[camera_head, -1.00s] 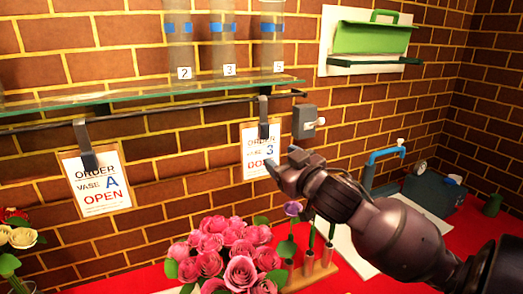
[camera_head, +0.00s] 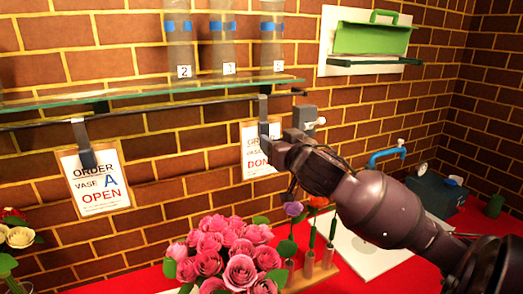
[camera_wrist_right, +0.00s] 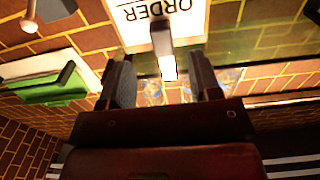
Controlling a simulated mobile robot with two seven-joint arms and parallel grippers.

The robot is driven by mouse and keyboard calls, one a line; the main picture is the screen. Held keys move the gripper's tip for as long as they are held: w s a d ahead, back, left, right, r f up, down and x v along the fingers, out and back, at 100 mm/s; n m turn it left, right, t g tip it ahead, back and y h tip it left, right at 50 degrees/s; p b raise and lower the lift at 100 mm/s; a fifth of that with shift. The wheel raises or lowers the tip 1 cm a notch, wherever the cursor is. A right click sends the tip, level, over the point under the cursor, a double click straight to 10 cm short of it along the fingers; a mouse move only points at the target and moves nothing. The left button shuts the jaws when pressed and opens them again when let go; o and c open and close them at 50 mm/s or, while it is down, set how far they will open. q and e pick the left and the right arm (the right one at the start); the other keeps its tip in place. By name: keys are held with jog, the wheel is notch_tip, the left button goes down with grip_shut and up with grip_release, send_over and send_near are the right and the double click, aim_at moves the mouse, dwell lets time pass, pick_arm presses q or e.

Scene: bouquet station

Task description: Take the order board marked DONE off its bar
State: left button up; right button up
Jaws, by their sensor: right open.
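The order board marked DONE (camera_head: 253,160) hangs by a dark hook (camera_head: 263,108) from the bar (camera_head: 225,100) under the glass shelf. Its right part is hidden behind my right gripper (camera_head: 273,142) in the head view. The right gripper is open at the board's right side, near the hook's lower end. In the right wrist view the board (camera_wrist_right: 128,22) appears upside down, and its hook (camera_wrist_right: 162,42) shows between my two spread fingers (camera_wrist_right: 163,78). I cannot tell whether a finger touches it. My left gripper is not in view.
Another order board (camera_head: 95,185), marked OPEN, hangs on the left. A grey wall box with a knob (camera_head: 308,118) is close to my right gripper. Glass vases stand on the shelf (camera_head: 150,92). Pink roses (camera_head: 230,250) and a flower rack (camera_head: 308,272) stand below.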

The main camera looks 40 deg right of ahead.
aim_at(268, 135)
jog(key=x, duration=0.5)
jog(key=shift+a+f+p, duration=0.1)
jog(key=shift+p, duration=0.25)
grip_shut()
